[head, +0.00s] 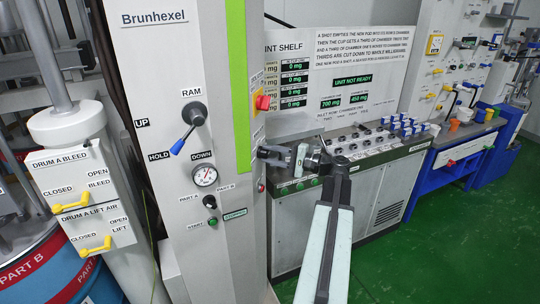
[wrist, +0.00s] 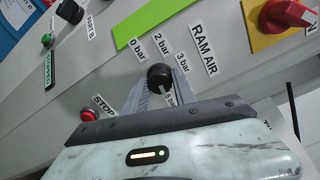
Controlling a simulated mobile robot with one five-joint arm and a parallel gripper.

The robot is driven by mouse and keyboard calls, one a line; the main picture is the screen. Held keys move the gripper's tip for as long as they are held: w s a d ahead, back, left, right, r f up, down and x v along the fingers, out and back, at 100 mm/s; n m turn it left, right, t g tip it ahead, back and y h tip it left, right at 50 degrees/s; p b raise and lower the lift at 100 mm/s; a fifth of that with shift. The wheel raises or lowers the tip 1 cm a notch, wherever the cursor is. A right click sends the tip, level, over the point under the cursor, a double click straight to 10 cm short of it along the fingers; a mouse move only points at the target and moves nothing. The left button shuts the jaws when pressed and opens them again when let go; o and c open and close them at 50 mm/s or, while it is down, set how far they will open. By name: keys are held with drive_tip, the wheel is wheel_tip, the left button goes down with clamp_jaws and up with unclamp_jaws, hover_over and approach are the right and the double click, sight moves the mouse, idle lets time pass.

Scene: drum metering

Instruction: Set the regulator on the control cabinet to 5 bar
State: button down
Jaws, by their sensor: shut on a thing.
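The regulator is a black round knob (wrist: 160,77) on the grey side face of the control cabinet (wrist: 105,75). Labels reading 0 bar, 2 bar and 3 bar lie around its upper side in the wrist view. A further label (wrist: 168,98), seemingly 5 bar, is partly hidden below it. A pale pointer mark on the knob seems to face that label. My gripper (wrist: 159,84) is shut on the knob, one finger on each side. In the head view, my gripper (head: 266,154) reaches the right side of the cabinet (head: 180,60); the knob is hidden there.
A red switch on a yellow plate (wrist: 287,15) and a red STOP button (wrist: 89,115) are near the knob. The cabinet's front has a RAM lever (head: 188,125) and a gauge (head: 204,176).

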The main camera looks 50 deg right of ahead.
drive_tip(key=shift+a+m, duration=0.1)
drive_tip(key=shift+m, duration=0.3)
drive_tip(key=c, duration=1)
unclamp_jaws()
drive_tip(key=shift+c, duration=0.2)
drive_tip(key=v, duration=0.8)
drive_tip(key=shift+w+f, duration=0.1)
drive_tip(key=shift+w, duration=0.05)
